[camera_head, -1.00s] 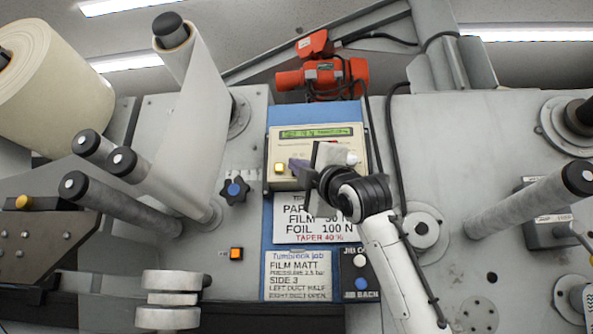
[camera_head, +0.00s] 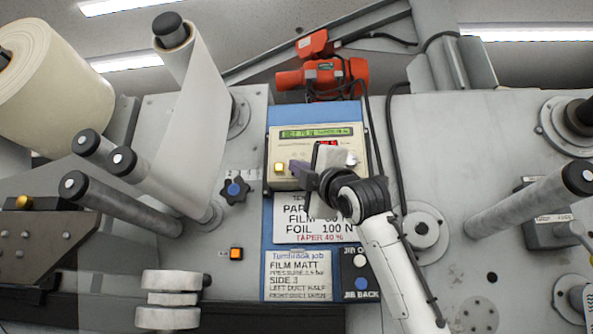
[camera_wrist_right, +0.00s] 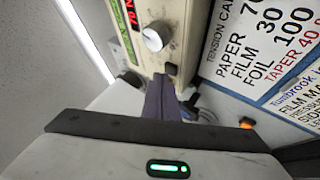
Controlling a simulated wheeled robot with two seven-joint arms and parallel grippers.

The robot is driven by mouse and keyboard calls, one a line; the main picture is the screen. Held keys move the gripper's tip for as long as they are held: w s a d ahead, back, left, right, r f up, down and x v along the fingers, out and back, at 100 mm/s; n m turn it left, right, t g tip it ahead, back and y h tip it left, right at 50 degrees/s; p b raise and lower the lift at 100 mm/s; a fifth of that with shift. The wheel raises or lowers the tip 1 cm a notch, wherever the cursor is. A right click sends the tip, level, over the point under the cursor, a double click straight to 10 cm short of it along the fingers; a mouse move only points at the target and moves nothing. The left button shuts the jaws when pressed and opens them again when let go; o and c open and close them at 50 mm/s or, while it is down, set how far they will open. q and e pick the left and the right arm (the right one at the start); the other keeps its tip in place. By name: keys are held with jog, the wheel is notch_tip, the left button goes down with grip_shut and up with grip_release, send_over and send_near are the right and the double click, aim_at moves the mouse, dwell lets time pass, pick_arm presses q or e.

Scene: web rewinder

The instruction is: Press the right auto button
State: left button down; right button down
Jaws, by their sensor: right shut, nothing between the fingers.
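A cream control box (camera_head: 283,146) with a green display sits on the blue panel. A yellow lit button (camera_head: 279,168) shows at its lower left, and a white knob (camera_head: 353,159) at its right. My right gripper (camera_head: 296,167) is shut and empty, in front of the box's lower part, with its fingertips just right of the yellow button. In the right wrist view the fingers (camera_wrist_right: 163,98) point at a small dark button (camera_wrist_right: 172,69) below the knob (camera_wrist_right: 155,36). I cannot tell whether they touch it. No readable auto label shows. My left gripper is out of view.
Paper labels (camera_head: 298,275) and jib buttons (camera_head: 361,284) lie below the box. A star knob (camera_head: 234,191) and an orange button (camera_head: 236,254) are to the left. Rollers (camera_head: 125,205) stick out at left and another roller (camera_head: 530,203) at right. A black cable hangs right of the box.

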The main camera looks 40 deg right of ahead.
jog(key=shift+w+d, duration=0.25)
jog(key=shift+d, duration=0.05)
dwell(0.6)
jog(key=shift+s+a, duration=0.55)
jog(key=shift+a, duration=0.1)
jog(key=shift+a, duration=0.1)
jog(key=shift+s+a+b, duration=0.45)
jog(key=shift+s+a, duration=0.5)
jog(key=shift+a, duration=0.2)
jog(key=shift+s+a+b, duration=0.4)
jog(key=shift+s+a, duration=0.5)
jog(key=shift+a, duration=0.2)
jog(key=shift+f, duration=0.1)
